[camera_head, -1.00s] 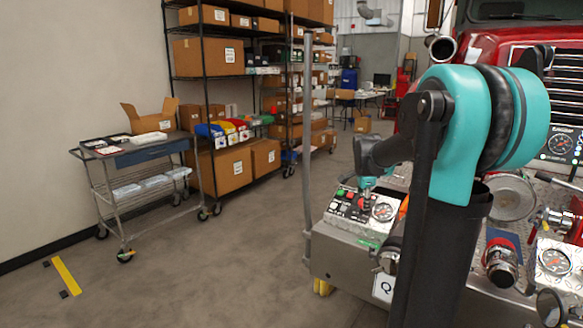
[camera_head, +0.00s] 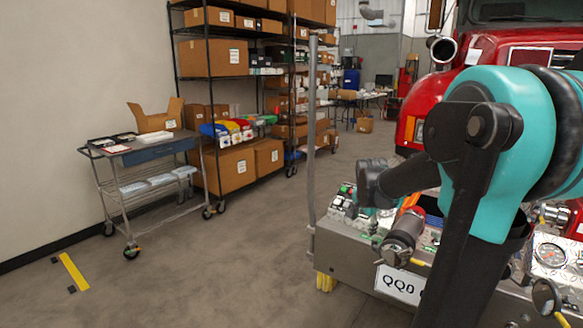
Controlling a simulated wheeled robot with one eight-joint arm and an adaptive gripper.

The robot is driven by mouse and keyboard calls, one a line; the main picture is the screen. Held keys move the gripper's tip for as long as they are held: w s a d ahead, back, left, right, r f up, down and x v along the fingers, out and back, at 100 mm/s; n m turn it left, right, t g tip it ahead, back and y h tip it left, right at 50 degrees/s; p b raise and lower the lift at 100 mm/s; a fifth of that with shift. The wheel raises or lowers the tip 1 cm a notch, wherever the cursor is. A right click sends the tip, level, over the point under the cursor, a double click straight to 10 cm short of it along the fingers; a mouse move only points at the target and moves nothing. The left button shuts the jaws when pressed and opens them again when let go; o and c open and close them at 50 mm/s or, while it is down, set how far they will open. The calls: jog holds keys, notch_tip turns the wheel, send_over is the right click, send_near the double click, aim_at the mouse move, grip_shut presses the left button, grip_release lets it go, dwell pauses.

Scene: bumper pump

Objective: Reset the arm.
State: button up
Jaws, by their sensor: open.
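My arm, teal and black, fills the right side of the head view in front of a red truck (camera_head: 425,100). Its forearm reaches left over the truck's metal bumper panel (camera_head: 345,262). My gripper (camera_head: 368,212) is at the far end of the arm, low over the panel controls (camera_head: 343,197). It is small and partly hidden by the wrist; it is open, and I see nothing held in it. The arm hides much of the panel.
A wheeled cart (camera_head: 120,153) with trays and an open box stands at the left. Black shelving (camera_head: 207,100) with cardboard boxes is behind it. A thin upright pole (camera_head: 311,130) stands at the panel's left end.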

jog(key=s+a+f+n, duration=0.1)
jog(key=s+f+n, duration=0.3)
jog(key=s, duration=0.3)
jog(key=s+a+f+n+y, duration=0.1)
jog(key=s+f+n, duration=0.3)
jog(key=s, duration=0.4)
jog(key=s+a+f+n+g, duration=0.1)
jog(key=s+f+n, duration=0.3)
jog(key=s, duration=0.4)
jog(key=shift+a+f, duration=0.45)
jog(key=shift+a, duration=0.25)
dwell(1.5)
